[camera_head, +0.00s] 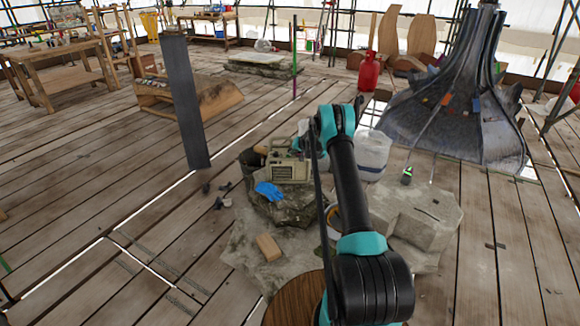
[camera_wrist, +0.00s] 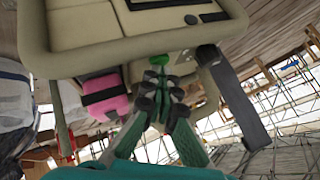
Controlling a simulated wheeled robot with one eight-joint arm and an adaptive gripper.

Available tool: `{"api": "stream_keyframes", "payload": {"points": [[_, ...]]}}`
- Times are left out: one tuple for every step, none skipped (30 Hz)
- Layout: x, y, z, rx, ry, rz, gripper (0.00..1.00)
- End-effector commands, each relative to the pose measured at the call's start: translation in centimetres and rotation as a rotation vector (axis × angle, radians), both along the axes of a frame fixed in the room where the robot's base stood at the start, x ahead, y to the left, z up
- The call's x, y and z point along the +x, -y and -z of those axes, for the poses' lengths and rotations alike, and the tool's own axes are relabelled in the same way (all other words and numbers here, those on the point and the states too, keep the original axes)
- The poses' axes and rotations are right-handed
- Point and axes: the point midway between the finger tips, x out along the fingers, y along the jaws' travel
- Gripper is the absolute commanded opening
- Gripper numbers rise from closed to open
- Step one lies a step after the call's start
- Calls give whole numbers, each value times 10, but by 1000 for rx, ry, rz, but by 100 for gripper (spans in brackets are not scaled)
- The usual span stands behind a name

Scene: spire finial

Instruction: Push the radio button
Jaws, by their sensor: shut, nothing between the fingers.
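The beige radio (camera_head: 288,172) stands on a grey rock slab in the head view, just left of my arm. In the wrist view the radio's body (camera_wrist: 90,28) fills the top of the picture, very close. My gripper (camera_wrist: 158,72) is shut and empty, with its fingertips together at the radio's edge. A small bright green piece (camera_wrist: 150,59) shows right at the fingertips; I cannot tell whether it is a button or whether they touch it. In the head view my gripper (camera_head: 301,146) is at the radio's upper right, partly hidden by my arm.
A blue glove (camera_head: 269,191) and a wood block (camera_head: 269,247) lie on the rocks in front of the radio. A white bucket (camera_head: 372,155) stands to the right. A dark upright plank (camera_head: 185,100) is at the left. Plank floor lies open around the rocks.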

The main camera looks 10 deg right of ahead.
Motion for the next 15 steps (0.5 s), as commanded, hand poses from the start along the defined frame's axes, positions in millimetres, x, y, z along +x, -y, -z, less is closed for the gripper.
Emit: {"api": "stream_keyframes", "payload": {"points": [[0, 0, 0, 0, -1, -1, 0], [0, 0, 0, 0, -1, -1, 0], [0, 0, 0, 0, -1, -1, 0], [0, 0, 0, 0, 0, 0, 0], [0, 0, -1, 0, 0, 0, 0], [0, 0, -2, 0, 0, 0, 0], [0, 0, -4, 0, 0, 0, 0], [0, 0, -6, 0, 0, 0, 0], [0, 0, -9, 0, 0, 0, 0], [0, 0, -12, 0, 0, 0, 0], [0, 0, -15, 0, 0, 0, 0], [0, 0, -18, 0, 0, 0, 0], [0, 0, -21, 0, 0, 0, 0], [0, 0, -24, 0, 0, 0, 0], [0, 0, -28, 0, 1, 1, 0]]}}
